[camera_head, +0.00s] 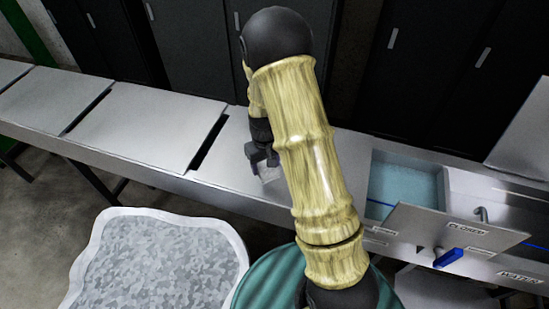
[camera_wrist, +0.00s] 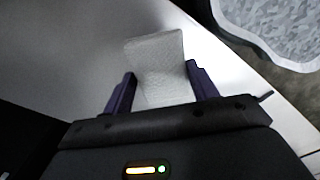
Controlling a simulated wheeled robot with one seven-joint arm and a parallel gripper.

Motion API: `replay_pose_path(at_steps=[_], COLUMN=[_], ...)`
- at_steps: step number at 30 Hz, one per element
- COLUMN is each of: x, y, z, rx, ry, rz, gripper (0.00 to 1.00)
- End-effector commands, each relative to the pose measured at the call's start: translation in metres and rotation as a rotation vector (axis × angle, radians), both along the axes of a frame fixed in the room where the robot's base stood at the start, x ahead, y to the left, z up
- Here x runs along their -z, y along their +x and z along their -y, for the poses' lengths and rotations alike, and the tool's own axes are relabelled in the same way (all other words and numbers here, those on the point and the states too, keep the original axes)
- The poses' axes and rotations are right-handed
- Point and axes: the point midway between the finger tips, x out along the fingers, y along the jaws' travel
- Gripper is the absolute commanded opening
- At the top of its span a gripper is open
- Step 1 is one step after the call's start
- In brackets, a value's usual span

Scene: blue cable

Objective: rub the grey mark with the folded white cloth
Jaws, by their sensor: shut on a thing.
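My gripper (camera_wrist: 161,88) is shut on the folded white cloth (camera_wrist: 158,62), which sticks out beyond the fingers in the wrist view. In the head view my gripper (camera_head: 262,160) is low over the metal counter (camera_head: 222,170), left of my arm. A bit of the cloth (camera_head: 268,174) shows at its fingertips. I cannot tell whether the cloth touches the counter. I see no grey mark in either view; the cloth, gripper or arm may hide it.
A blue basin (camera_head: 403,184) and a tap (camera_head: 481,213) are on the right. A sign plate (camera_head: 450,232) and a blue handle (camera_head: 448,257) are in front of them. A white-rimmed tub of grey flakes (camera_head: 160,262) stands below the counter. Metal panels (camera_head: 145,125) lie to the left.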

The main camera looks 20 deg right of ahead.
Motion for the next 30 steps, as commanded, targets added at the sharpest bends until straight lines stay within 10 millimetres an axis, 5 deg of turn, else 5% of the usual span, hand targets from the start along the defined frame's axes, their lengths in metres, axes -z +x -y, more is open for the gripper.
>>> replay_pose_path(at_steps=[6,30], x=[-0.018,-0.018], y=[0.0,0.0], z=[0.0,0.001], rx=[0.0,0.001], ry=[0.0,0.0], rz=[0.0,0.0], gripper=[0.37,0.37])
